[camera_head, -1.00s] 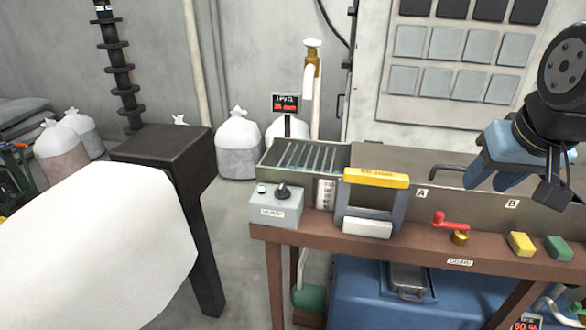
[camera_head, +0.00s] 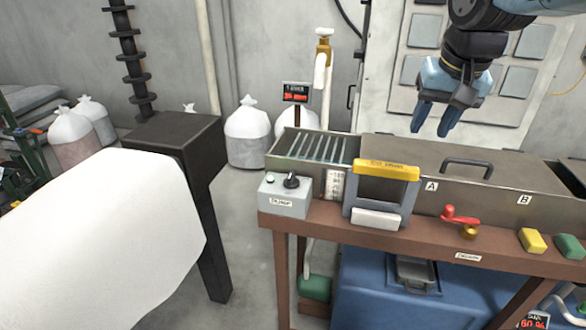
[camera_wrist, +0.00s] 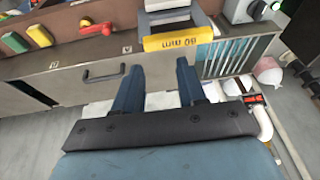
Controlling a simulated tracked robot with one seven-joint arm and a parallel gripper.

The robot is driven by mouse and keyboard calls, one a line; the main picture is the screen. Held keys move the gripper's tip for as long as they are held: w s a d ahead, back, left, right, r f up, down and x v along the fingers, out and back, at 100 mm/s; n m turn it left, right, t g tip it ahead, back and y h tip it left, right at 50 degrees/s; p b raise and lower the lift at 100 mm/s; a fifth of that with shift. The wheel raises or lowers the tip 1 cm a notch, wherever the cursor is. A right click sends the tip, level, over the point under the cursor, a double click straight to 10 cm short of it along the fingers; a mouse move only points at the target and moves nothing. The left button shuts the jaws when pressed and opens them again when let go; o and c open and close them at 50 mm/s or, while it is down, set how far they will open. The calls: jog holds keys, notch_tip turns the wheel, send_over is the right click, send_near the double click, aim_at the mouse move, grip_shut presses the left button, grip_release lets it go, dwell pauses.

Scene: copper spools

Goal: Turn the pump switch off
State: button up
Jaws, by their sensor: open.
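The pump switch is a black rotary knob (camera_head: 291,181) on top of a light grey box (camera_head: 285,199) at the left end of the brown bench, with a small pale green button or lamp beside it. The box's front label is too small to read surely. The box also shows at the top right of the wrist view (camera_wrist: 240,10), with the knob (camera_wrist: 255,10) partly at the edge. My gripper (camera_head: 433,131) is open and empty, raised above and behind the bench, to the right of the box. Its two blue fingers (camera_wrist: 157,88) point towards the bench in the wrist view.
A yellow-topped frame (camera_head: 387,170) stands just right of the box. A slatted tray (camera_head: 318,147) lies behind it. A lidded metal trough (camera_head: 450,180), red valve handle (camera_head: 460,216), yellow block (camera_head: 532,240) and green block (camera_head: 570,248) are further right. A tap pipe (camera_head: 321,85) rises behind.

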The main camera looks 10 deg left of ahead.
jog(key=w+a+f+g, duration=0.2)
jog(key=w+a, duration=0.5)
jog(key=a, duration=0.7)
jog(key=g, duration=0.2)
send_over(292, 173)
notch_tip(292, 173, down, 5)
jog(key=shift+m+h, duration=0.3)
notch_tip(292, 173, down, 13)
jog(key=shift+a+r, duration=0.1)
grip_shut()
